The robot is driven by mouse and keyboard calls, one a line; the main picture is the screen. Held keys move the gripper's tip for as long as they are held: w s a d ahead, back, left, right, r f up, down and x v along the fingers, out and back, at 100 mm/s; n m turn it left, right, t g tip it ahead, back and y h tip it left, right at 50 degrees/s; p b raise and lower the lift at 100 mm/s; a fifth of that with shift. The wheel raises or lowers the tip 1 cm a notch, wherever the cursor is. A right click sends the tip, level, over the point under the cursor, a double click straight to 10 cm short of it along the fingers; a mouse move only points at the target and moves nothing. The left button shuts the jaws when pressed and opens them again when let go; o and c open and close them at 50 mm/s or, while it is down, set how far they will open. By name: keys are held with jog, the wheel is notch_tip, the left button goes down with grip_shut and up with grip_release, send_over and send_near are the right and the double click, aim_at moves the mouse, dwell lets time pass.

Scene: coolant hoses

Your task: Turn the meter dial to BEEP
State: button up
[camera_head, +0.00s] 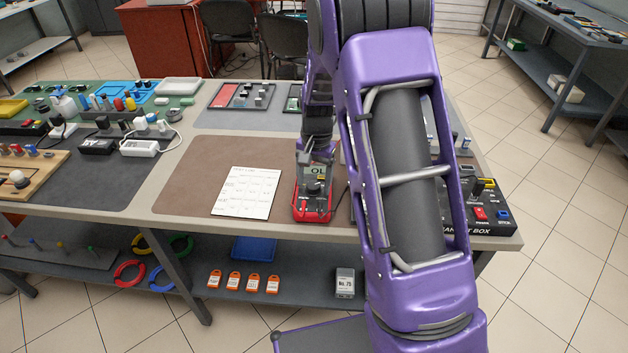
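The meter (311,210) is a red-edged handheld unit with a grey face. It lies on the brown mat near the front edge of the table. Its small greenish display (318,170) shows dark characters, too small to read surely. My gripper (314,186) is over the meter's face, at the dial area. The dial and its labels are mostly hidden or too small, so its setting cannot be read. I cannot tell whether the fingers touch the dial or how far apart they are.
A white printed sheet (247,192) lies left of the meter. A black box with a red switch (480,213) stands at the right table corner, beside my purple arm. Chargers, cables and trays crowd the left side. The brown mat (190,185) is clear left of the sheet.

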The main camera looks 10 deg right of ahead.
aim_at(317, 186)
notch_tip(317, 186, up, 17)
jog(key=p, duration=0.2)
jog(key=shift+s+d+r, duration=0.2)
jog(key=shift+s+d, duration=0.05)
jog(key=shift+d, duration=0.1)
dwell(0.4)
